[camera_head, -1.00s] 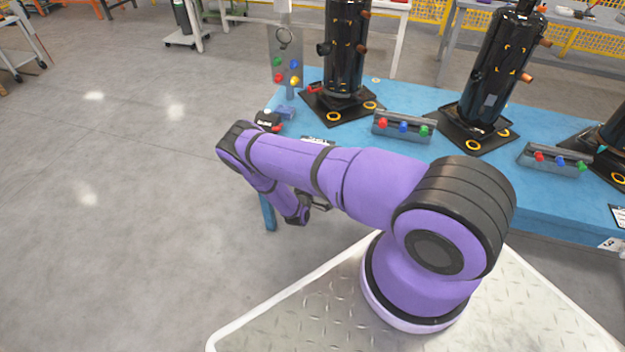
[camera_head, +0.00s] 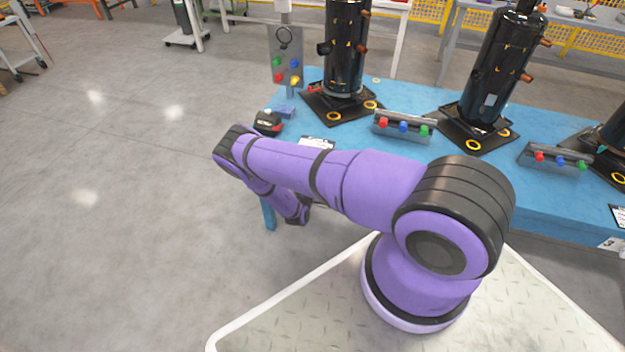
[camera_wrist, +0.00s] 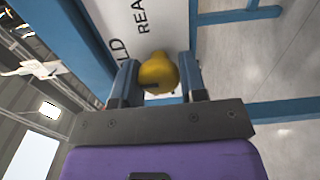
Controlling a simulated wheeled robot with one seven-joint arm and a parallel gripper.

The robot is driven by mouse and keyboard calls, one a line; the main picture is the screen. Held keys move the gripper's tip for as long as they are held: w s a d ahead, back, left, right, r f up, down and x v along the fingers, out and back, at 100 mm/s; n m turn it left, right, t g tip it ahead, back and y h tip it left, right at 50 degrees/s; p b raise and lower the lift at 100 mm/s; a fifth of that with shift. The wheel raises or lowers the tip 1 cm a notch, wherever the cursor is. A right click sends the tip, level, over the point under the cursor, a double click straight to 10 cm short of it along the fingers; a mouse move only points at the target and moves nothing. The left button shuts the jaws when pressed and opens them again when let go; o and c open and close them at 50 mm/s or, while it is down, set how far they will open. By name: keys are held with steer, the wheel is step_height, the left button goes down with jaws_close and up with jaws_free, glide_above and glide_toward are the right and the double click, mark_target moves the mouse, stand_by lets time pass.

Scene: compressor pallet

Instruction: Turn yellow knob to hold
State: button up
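The yellow knob (camera_wrist: 157,72) is in the middle of the wrist view, in front of a white label plate (camera_wrist: 130,22). My gripper (camera_wrist: 159,80) has one finger on each side of the knob. A narrow gap shows between the knob and the right finger; the left finger is very close to it, and I cannot tell if they touch. In the head view the gripper and this knob are hidden behind my purple arm.
A blue table (camera_head: 390,150) carries black compressor cylinders (camera_head: 345,55) and grey button boxes (camera_head: 403,127). A grey panel (camera_head: 286,50) with coloured buttons stands at its left corner, near a black and red device (camera_head: 268,123). The floor at left is clear.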

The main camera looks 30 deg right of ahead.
steer(key=o, duration=0.4)
steer(key=shift+c, duration=0.2)
steer(key=shift+a, duration=0.1)
steer(key=v, duration=1)
steer(key=shift+s+a, duration=0.25)
steer(key=shift+s, duration=0.05)
